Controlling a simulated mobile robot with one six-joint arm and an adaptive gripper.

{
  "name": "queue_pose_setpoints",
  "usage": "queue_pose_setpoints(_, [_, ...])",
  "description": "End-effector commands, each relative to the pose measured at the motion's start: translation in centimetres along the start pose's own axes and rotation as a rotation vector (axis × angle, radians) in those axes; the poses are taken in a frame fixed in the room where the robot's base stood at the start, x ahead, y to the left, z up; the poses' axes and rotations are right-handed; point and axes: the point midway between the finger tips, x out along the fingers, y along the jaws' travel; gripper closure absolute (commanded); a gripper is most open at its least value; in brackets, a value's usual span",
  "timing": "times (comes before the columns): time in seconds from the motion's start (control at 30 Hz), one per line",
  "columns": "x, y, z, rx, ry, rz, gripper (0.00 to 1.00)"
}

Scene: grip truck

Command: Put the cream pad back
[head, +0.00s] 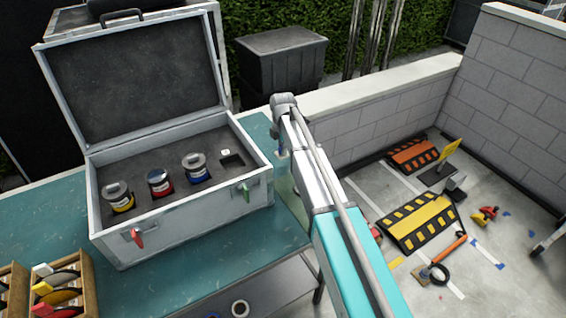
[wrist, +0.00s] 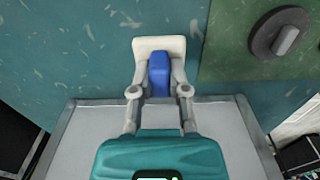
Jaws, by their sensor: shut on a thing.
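In the wrist view my gripper (wrist: 159,80) is shut on a blue block (wrist: 159,68), with one finger on each side of it. A cream pad (wrist: 145,44) with rounded corners shows just beyond the block and partly behind it; the two seem to be one piece, but I cannot tell how they join. Teal tabletop lies below and beyond the pad; I cannot tell whether the pad touches it. In the head view my arm hides most of my gripper.
An open grey case (head: 182,232) stands on the teal table (head: 235,238), with several jars and an empty square slot (head: 232,160) in its foam. Wooden racks (head: 86,275) are at the lower left. A green mat (wrist: 230,62) with a round dark knob (wrist: 268,38) lies right of the pad.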

Motion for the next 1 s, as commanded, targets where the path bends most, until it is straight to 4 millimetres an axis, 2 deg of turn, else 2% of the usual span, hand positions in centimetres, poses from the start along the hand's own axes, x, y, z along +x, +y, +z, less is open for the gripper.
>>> queue_pose_setpoints(0.1, [0.7,0.0,0.0,0.000,0.000,0.000,1.00])
queue_pose_setpoints(0.57, [0.8,0.0,-0.1,-0.001,0.000,0.000,1.00])
queue_pose_setpoints(1.0, [3.9,0.1,-0.1,-0.002,0.000,0.000,1.00])
